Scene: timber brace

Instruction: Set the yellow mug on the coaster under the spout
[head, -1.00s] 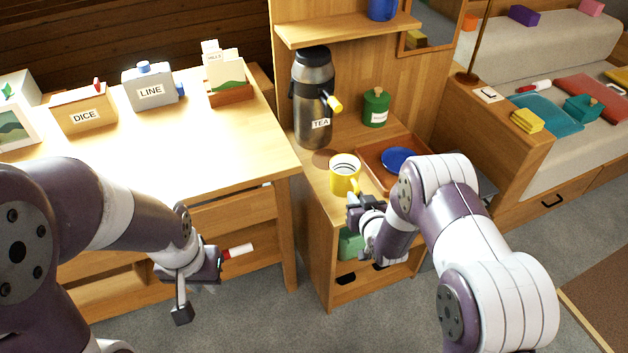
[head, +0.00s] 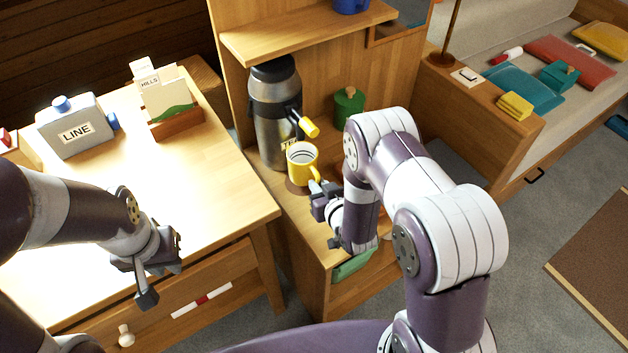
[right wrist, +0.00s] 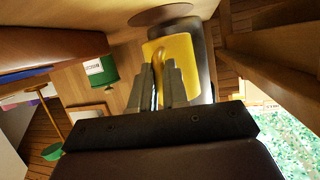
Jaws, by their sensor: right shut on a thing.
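The yellow mug (head: 301,165) is upright in front of the dark tea dispenser (head: 276,125), close below its yellow-tipped spout (head: 309,127). My right gripper (head: 318,192) is shut on the mug's handle, which shows between the fingers (right wrist: 160,85) in the right wrist view. The round brown coaster (head: 294,187) is partly hidden by the mug. In the right wrist view the coaster (right wrist: 160,14) shows apart from the mug (right wrist: 182,62), with a gap between them. My left gripper (head: 150,272) is open and empty in front of the desk.
A green canister (head: 348,108) stands right of the dispenser, behind my right arm. A shelf (head: 300,35) is above. The desk at left holds a LINE box (head: 77,127) and a card holder (head: 176,124).

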